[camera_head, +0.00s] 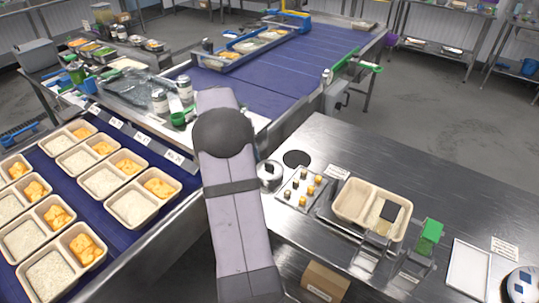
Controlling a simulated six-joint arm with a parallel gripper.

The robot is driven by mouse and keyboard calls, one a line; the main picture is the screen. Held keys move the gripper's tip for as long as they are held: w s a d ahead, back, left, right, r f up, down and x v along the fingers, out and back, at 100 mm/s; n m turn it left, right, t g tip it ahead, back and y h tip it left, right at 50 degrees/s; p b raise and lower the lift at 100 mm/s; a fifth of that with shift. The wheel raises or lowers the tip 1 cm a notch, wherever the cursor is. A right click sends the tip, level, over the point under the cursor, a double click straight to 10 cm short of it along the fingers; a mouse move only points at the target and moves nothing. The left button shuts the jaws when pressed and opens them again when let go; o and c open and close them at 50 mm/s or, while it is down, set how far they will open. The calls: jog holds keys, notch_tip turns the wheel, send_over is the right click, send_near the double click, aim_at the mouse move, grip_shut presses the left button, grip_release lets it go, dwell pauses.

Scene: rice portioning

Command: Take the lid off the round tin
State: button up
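A round silvery container (270,174) with a dark spot on top stands on the steel table, just right of my arm and partly hidden by it. A round white and blue object (522,284) sits at the lower right corner, cut by the picture edge. I cannot tell which of these is the round tin, or make out a separate lid. My arm crosses the middle of the picture, and my gripper does not show.
A tray of small blocks (301,188) and a two-part food tray (354,200) stand on the steel table (450,190). A green-topped device (430,235) and a white panel (467,270) are to the right. Filled trays line the blue belt (98,205) at left.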

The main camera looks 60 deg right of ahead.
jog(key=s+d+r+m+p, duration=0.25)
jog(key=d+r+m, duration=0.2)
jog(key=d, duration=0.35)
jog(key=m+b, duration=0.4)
send_near(269, 164)
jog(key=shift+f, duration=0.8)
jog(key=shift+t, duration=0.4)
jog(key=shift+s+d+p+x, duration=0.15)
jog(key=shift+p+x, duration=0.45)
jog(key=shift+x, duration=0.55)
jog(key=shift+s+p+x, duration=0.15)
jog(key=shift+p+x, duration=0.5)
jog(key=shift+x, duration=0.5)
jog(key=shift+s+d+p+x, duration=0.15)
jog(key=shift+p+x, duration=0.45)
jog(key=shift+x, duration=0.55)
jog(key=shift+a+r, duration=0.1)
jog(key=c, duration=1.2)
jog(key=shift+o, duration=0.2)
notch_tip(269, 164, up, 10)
jog(key=b, duration=0.3)
